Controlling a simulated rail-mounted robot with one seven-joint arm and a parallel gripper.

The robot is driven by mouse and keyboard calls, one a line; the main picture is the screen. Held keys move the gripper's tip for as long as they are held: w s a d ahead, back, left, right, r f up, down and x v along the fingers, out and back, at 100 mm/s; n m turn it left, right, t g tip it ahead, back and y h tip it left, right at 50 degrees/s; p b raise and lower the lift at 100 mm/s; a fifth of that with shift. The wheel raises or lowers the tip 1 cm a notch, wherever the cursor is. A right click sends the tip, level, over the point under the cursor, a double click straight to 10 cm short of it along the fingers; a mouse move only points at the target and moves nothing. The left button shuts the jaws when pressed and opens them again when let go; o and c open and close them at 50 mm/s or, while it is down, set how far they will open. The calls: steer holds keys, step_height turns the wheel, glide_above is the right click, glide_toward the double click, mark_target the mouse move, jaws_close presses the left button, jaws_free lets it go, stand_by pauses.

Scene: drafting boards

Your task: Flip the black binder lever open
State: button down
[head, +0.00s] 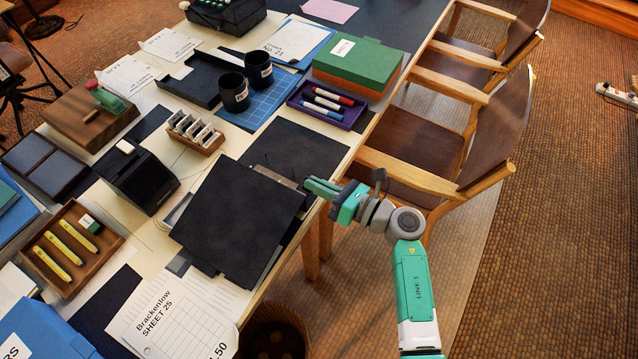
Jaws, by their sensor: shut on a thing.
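The black binder (238,222) lies open near the right edge of the table, its dark covers spread to either side of a grey metal mechanism (284,177) with thin dark rings or wires. My gripper (311,187) reaches in from the right, at the right end of this mechanism. Its green fingers are shut on the binder's lever, which is mostly hidden between them. The lever's exact angle cannot be made out.
A purple tray of markers (326,104) and a green and orange box (357,66) stand behind the binder. A wooden stamp rack (195,132) and a black tape dispenser (140,177) stand left. Chairs (415,145) line the right edge. A basket (274,332) is below the front.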

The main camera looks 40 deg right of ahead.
stand_by(0.3)
steer(key=c, duration=1.8)
jaws_free()
steer(key=shift+c, duration=0.2)
steer(key=p+v, duration=0.2)
steer(key=v, duration=0.5)
steer(key=shift+s, duration=0.4)
